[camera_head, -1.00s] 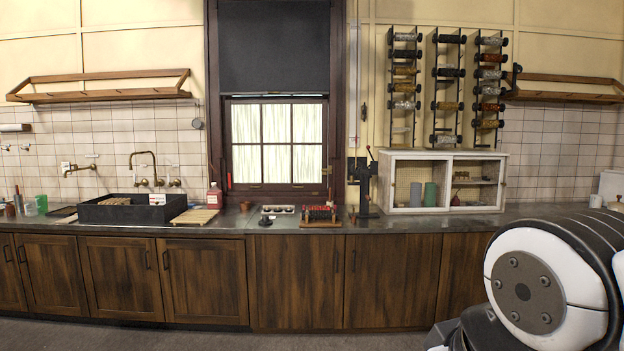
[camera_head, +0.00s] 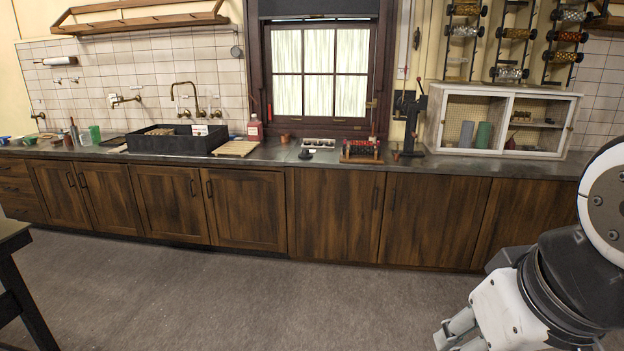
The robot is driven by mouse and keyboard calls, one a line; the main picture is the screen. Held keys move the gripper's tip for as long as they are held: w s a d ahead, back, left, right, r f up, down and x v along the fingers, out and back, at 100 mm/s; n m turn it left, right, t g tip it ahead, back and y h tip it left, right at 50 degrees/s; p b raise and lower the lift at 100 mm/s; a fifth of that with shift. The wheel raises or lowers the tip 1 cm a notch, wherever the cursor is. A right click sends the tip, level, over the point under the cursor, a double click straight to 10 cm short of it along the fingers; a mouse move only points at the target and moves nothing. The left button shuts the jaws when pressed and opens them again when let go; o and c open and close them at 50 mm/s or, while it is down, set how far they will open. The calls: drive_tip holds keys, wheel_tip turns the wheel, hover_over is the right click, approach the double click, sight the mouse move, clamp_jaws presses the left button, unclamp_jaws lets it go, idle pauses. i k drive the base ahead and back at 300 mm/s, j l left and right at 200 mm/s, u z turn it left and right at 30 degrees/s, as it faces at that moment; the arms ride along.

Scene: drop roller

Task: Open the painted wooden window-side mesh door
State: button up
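A small white painted cabinet (camera_head: 500,88) stands on the counter to the right of the window, with two framed panels side by side. The window-side mesh door (camera_head: 474,94) is its left panel, in a white frame with a fine mesh; it looks closed. Grey-green cylinders show behind its lower part. Any knob or latch on it is too small to make out. My arm comes in at the lower right. Pale prongs at its end, seemingly my gripper (camera_head: 456,334), are low in front of the cupboards, well below and apart from the door. Their tips are unclear.
A black hand press (camera_head: 409,120) stands on the counter just left of the cabinet. A red-and-black device (camera_head: 361,151) sits farther left. Wire racks of rollers (camera_head: 515,40) hang above. The floor (camera_head: 250,300) before the cupboards is clear; a dark table (camera_head: 14,238) edges in at left.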

sight(511, 96)
drive_tip(key=i+l+z, duration=0.25)
drive_tip(key=i, duration=0.6)
drive_tip(key=i+z, duration=0.3)
drive_tip(key=i, duration=0.55)
drive_tip(key=i+l, duration=0.15)
drive_tip(key=i, duration=2.7)
drive_tip(key=j+u, duration=0.05)
drive_tip(key=j, duration=0.15)
